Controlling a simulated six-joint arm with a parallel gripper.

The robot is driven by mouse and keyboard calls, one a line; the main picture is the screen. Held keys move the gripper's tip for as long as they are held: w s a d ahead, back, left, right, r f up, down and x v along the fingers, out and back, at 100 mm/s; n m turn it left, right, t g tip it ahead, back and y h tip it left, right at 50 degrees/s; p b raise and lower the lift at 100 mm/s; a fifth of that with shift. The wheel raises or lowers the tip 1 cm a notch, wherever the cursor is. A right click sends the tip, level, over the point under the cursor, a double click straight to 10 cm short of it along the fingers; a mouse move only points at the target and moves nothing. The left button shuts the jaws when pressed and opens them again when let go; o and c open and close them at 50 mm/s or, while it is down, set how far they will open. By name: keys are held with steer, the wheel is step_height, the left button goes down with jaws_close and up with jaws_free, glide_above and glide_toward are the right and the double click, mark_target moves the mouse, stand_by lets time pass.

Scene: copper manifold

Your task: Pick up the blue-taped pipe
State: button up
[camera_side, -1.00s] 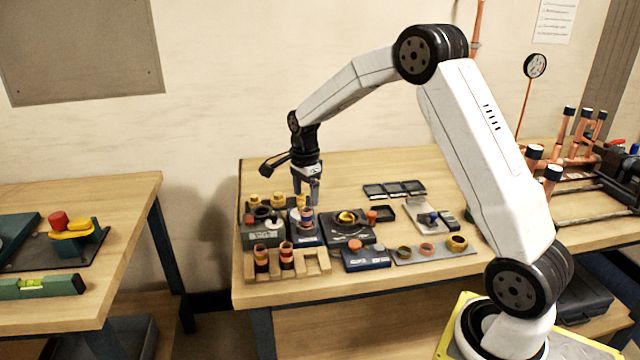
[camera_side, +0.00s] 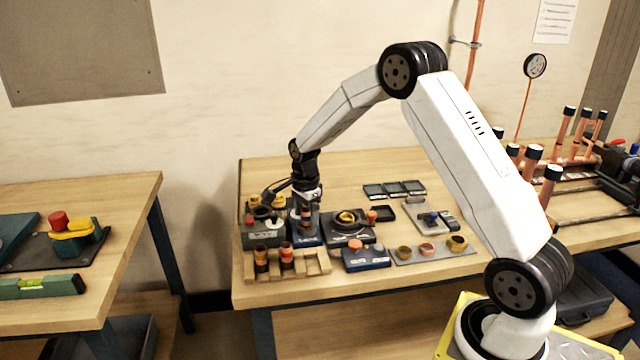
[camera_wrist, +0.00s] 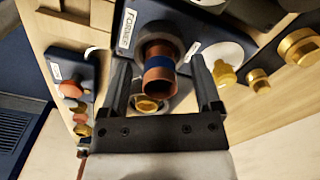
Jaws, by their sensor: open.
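The blue-taped pipe (camera_wrist: 158,70) is a short copper piece with a blue band. It stands in a dark blue block labelled "FORMER" (camera_wrist: 150,20). In the side view the pipe (camera_side: 306,214) is partly hidden by my gripper. My gripper (camera_side: 306,226) is lowered over the block, pointing down. In the wrist view its two fingers (camera_wrist: 163,75) are open, one on each side of the pipe. A gap shows between each finger and the pipe.
A wooden rack (camera_side: 318,262) with two taped pipes stands at the front left. Dark fixtures, one with a yellow ring (camera_side: 346,217), sit close to the right of the block. A strip of brass and copper rings (camera_side: 404,253) lies farther right. Bare wood shows behind.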

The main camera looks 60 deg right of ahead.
stand_by(0.4)
jaws_close()
steer(key=shift+r, duration=0.15)
steer(key=shift+r, duration=0.6)
steer(key=s+a+r, duration=0.3)
steer(key=s+r, duration=0.8)
steer(key=s, duration=0.2)
steer(key=shift+s+a+r, duration=0.25)
steer(key=shift+s, duration=0.05)
